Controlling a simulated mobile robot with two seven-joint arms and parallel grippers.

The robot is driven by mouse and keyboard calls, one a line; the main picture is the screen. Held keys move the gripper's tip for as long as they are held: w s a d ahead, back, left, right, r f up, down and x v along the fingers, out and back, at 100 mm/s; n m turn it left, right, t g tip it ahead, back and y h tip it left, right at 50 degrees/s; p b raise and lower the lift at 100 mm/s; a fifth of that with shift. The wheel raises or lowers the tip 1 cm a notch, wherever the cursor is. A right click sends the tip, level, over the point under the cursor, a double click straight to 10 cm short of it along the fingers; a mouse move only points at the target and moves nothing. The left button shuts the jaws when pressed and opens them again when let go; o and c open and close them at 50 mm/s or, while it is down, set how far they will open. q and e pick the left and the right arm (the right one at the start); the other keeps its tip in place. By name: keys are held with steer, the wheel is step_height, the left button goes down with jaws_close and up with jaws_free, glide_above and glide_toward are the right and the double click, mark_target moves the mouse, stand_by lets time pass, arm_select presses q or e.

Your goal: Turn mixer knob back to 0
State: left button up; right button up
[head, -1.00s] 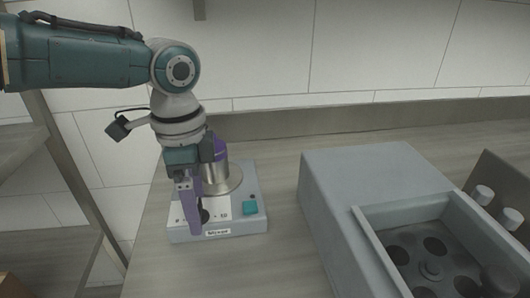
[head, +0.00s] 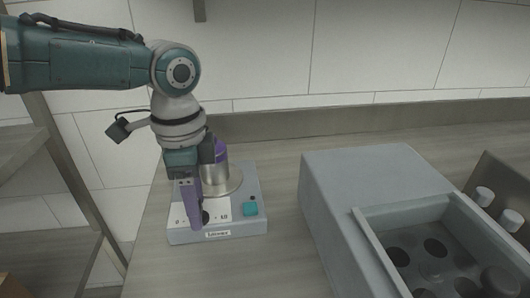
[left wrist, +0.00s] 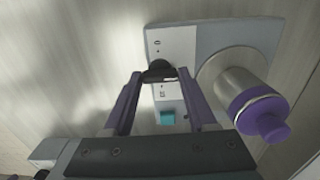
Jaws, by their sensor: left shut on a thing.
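The mixer (head: 243,228) is a light grey box on the counter with a white dial panel on top. Its black knob (head: 206,217) sits on that panel, partly hidden behind a purple finger. My left gripper (head: 199,219) reaches down from above and is shut on the knob. The left wrist view shows the knob (left wrist: 159,71) between the tips of the two purple fingers. The knob's pointer and the dial value under it cannot be read. A teal button (head: 250,209) is to the right of the knob. My right gripper is not in view.
A metal cup with a purple lid (head: 215,178) stands on the mixer's round plate, close behind my left gripper. A large grey machine (head: 352,190) with round dark holes stands to the right. Bare counter lies between it and the mixer.

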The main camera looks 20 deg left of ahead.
arm_select(q)
steer(key=shift+r+n, duration=0.1)
steer(key=shift+n, duration=0.2)
steer(key=n+p, duration=0.2)
steer(key=shift+n, duration=0.3)
steer(key=n+p, duration=0.2)
steer(key=n, duration=0.3)
steer(key=shift+d, duration=0.1)
steer(key=n+p, duration=0.1)
steer(key=n, duration=0.4)
steer(key=shift+n+p, duration=0.45)
steer(key=shift+n, duration=1.85)
steer(key=o, duration=1.4)
steer(key=shift+c, duration=0.2)
